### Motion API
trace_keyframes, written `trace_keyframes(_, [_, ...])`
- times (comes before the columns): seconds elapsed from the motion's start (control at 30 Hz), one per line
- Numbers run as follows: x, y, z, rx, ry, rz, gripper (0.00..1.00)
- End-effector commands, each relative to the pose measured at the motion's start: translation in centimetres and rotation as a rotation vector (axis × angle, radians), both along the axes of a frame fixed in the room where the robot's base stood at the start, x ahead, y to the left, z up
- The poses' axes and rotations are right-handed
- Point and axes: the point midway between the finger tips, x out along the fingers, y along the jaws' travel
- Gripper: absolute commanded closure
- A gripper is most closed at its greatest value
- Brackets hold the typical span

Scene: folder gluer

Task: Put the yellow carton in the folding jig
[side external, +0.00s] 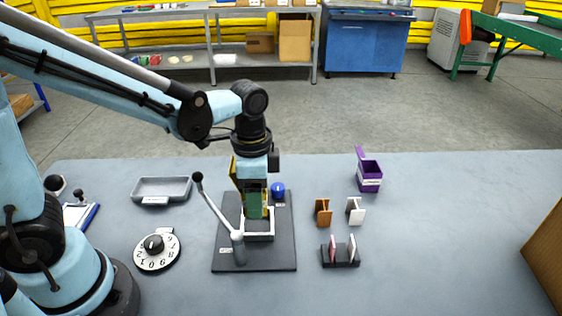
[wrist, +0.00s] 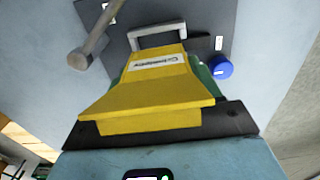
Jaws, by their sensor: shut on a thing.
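The yellow carton (wrist: 150,95) fills the middle of the wrist view, with a white label on its face and a wider flap towards the camera. In the side external view only a strip of the carton (side external: 235,172) shows, beside my gripper (side external: 256,206). My gripper is shut on the carton, with green finger parts showing at its sides. The folding jig (side external: 226,245) is a dark plate with a pale frame (wrist: 158,32), a lever (side external: 215,213) and a blue knob (side external: 278,189). The gripper is low over the frame. I cannot tell whether the carton's lower end is inside it.
Right of the jig stand a brown holder (side external: 323,212), a white holder (side external: 354,211), a dark rack (side external: 341,258) with thin cards, and an open purple carton (side external: 369,174). Left are a grey tray (side external: 161,189) and a numbered dial (side external: 157,250).

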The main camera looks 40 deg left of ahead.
Motion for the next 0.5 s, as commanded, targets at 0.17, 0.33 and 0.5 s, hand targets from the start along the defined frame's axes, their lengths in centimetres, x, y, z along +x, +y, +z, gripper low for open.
trace_keyframes(0.17, [0.1,0.0,-1.1,0.0,0.0,0.0,0.65])
trace_keyframes(0.33, [0.1,0.0,-2.7,0.0,0.0,0.0,0.65])
trace_keyframes(0.5, [0.1,0.0,-4.1,0.0,0.0,0.0,0.65])
